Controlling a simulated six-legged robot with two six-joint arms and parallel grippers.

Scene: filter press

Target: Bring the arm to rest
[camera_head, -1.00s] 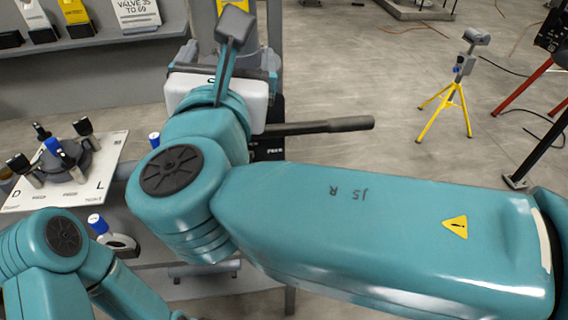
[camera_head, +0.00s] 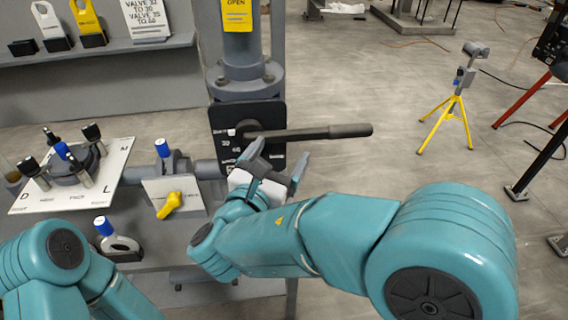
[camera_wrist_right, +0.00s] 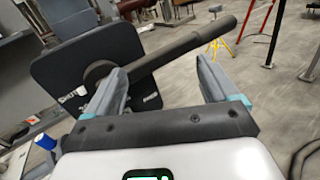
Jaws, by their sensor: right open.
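My right arm reaches in from the right in the head view. Its gripper (camera_head: 278,160) is open and empty, just below the dark valve lever (camera_head: 320,132). The lever sticks out to the right from a black dial plate (camera_head: 222,120) on a grey pipe. In the right wrist view the two fingers (camera_wrist_right: 165,85) stand apart, and the lever (camera_wrist_right: 180,50) crosses beyond them; whether they touch it I cannot tell. My left arm shows at the lower left of the head view; its gripper is out of view.
A white lettered board (camera_head: 110,170) with a dark several-armed knob lies at the left. A small plate with a yellow handle (camera_head: 171,204) and a blue-capped part (camera_head: 103,226) are nearby. A yellow tripod (camera_head: 446,122) stands on open floor at the right.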

